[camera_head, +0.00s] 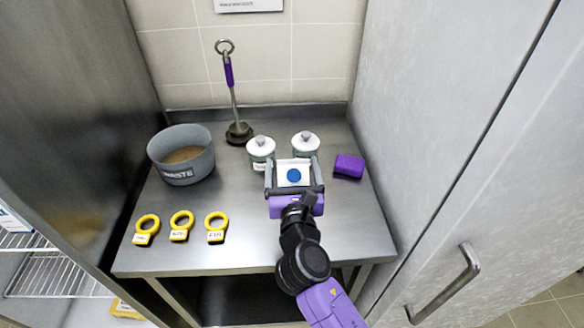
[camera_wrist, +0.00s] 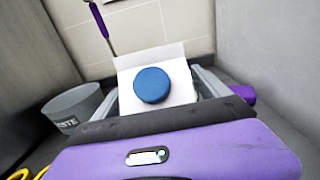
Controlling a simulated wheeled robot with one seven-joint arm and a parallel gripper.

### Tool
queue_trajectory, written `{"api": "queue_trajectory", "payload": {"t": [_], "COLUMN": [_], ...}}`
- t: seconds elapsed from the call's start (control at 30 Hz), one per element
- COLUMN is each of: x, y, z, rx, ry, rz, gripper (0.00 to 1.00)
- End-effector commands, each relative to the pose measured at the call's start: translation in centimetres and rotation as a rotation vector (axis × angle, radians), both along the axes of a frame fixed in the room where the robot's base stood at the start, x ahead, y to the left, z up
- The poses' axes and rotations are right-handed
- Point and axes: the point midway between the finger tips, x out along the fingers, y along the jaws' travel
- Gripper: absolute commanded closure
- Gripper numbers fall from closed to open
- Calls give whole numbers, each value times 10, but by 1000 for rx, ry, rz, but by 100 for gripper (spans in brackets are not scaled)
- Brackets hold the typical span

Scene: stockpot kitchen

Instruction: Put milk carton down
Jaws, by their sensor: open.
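The milk carton (camera_head: 294,170) is white with a round blue cap, and it stands between the fingers of my gripper (camera_head: 293,176) over the front right part of the steel table (camera_head: 240,205). In the wrist view the carton (camera_wrist: 181,57) shows its white top and the blue cap. My gripper (camera_wrist: 158,98) is open, with one finger on each side of the carton. The carton's base is hidden, so I cannot tell from its lower edge how it meets the table.
Two lidded jars (camera_head: 261,152) (camera_head: 305,143) stand just behind the carton. A purple block (camera_head: 348,166) lies to the right. Several yellow ring tags (camera_head: 181,225) lie at the front left.

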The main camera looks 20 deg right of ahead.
Motion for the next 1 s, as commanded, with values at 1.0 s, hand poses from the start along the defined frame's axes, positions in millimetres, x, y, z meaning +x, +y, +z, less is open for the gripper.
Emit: {"api": "queue_trajectory", "payload": {"t": [1.0], "x": [-114], "y": [37], "z": [0], "rx": [1], "ry": [0], "rz": [1], "gripper": [15]}}
